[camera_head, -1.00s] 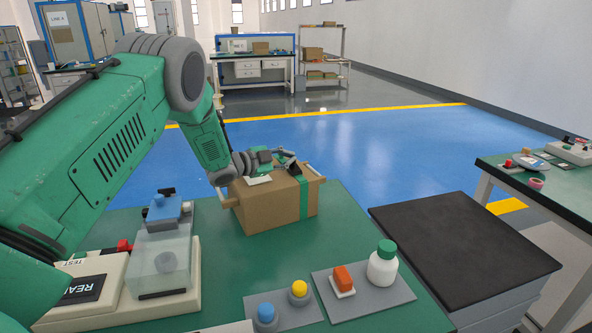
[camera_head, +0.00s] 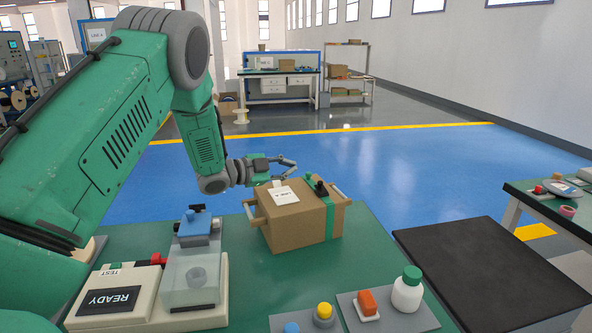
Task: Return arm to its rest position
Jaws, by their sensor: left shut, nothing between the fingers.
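My left arm comes in from the left, and my left gripper (camera_head: 285,165) is at the far side of the cardboard box, just above and behind its top in the picture. The gripper is shut with nothing between its fingers. The cardboard box (camera_head: 290,228) has side handles, a green band and a white label (camera_head: 284,195) on top. Small green and black items (camera_head: 315,185) are on the box top, apart from the gripper as far as I can see. My right gripper is not in view.
The green table (camera_head: 250,290) carries a tester marked READY (camera_head: 110,300), a clear-covered fixture (camera_head: 192,270), yellow (camera_head: 324,311) and blue buttons, an orange switch (camera_head: 367,302) and a white bottle (camera_head: 407,292). A black-topped cabinet (camera_head: 490,262) stands right. Blue floor beyond is clear.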

